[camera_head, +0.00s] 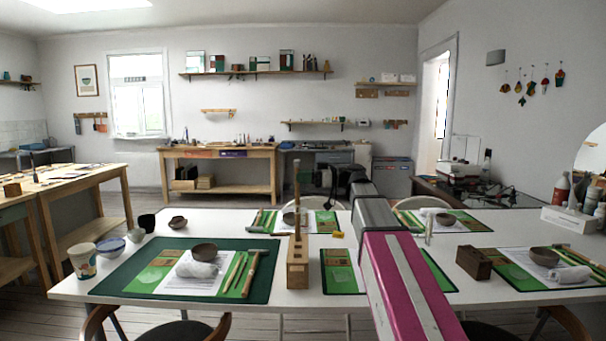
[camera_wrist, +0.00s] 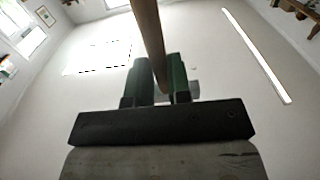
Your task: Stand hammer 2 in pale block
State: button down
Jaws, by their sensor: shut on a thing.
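A pale wood block (camera_head: 297,265) stands on the white table, left of my arm in the head view. A slim upright wooden rod (camera_head: 297,195) rises from its top; I cannot tell which tool it is. In the wrist view, my gripper (camera_wrist: 163,85) is shut on a wooden handle (camera_wrist: 148,30) between its green fingers. The handle runs up and out of the picture. A small grey piece shows beside the right finger and may be part of the hammer head.
A green mat (camera_head: 125,285) with a bowl (camera_head: 204,252), rolled cloth and tools lies left of the block. A dark block (camera_head: 473,262) stands to the right. A paper cup (camera_head: 83,260) is near the left edge. The wrist view shows mostly clear ceiling (camera_wrist: 220,50).

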jog(key=shift+f, duration=0.6)
notch_tip(320, 180, down, 10)
jog(key=shift+r, duration=0.15)
dwell(4.2)
jog(key=shift+d, duration=0.1)
jog(key=c, duration=1)
grip_release()
jog(key=shift+s+d, duration=0.2)
jog(key=shift+d, duration=4.35)
